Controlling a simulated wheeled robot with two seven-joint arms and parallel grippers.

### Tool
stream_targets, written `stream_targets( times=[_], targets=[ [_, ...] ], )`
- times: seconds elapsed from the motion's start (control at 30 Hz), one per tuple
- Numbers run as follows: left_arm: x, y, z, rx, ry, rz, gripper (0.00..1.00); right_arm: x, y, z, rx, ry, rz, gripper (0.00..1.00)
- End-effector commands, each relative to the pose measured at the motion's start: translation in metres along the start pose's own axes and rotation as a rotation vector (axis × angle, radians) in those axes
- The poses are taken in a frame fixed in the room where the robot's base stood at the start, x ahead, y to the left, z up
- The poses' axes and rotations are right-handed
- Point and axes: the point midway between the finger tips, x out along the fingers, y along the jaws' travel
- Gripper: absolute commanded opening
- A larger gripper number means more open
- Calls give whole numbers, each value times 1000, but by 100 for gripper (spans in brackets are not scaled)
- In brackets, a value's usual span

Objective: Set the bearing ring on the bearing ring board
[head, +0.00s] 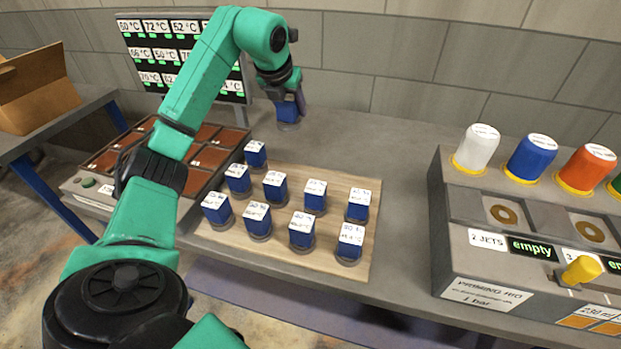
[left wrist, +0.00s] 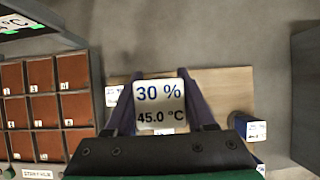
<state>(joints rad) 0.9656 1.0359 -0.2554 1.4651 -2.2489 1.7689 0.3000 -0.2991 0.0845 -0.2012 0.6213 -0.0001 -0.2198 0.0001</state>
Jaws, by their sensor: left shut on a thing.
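My left gripper (head: 288,103) is shut on a small block with a grey round foot (head: 288,124), held above the grey bench beyond the wooden board (head: 320,264). In the left wrist view, the block's white top (left wrist: 160,104) reads 30 % and 45.0 °C and sits between the two fingers. Several blue blocks with white labelled tops and grey round feet stand in two rows on the board, with one (head: 255,153) at its far left corner. I cannot tell which thing is named the bearing ring. My right gripper is not in view.
A tray with brown compartments (head: 205,157) lies left of the board, before a temperature display (head: 165,52). A priming rig (head: 487,291) with coloured caps and two tan rings stands at the right. The bench between board and rig is clear.

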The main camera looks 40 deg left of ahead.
Motion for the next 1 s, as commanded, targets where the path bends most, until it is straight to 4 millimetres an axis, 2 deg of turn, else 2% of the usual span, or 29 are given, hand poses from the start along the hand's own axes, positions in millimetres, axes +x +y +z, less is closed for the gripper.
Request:
stream_targets(
  times=[0.03, 0.17, 0.3, 0.63, 0.97, 1.0],
  targets=[
    [18, 1, -12, 3, 6, 3, 0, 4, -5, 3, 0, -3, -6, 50],
    [53, 0, -32, 2, 6, 1, 0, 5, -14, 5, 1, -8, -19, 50],
    [86, 0, -51, 1, 3, 0, 0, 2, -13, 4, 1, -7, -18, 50],
    [131, 0, -76, 0, -1, -2, 0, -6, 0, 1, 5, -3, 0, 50],
    [138, 0, -79, 0, -4, -1, 0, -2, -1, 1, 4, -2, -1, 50],
    [139, 0, -80, 1, -1, 0, 59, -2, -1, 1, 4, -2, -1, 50]
  ],
)
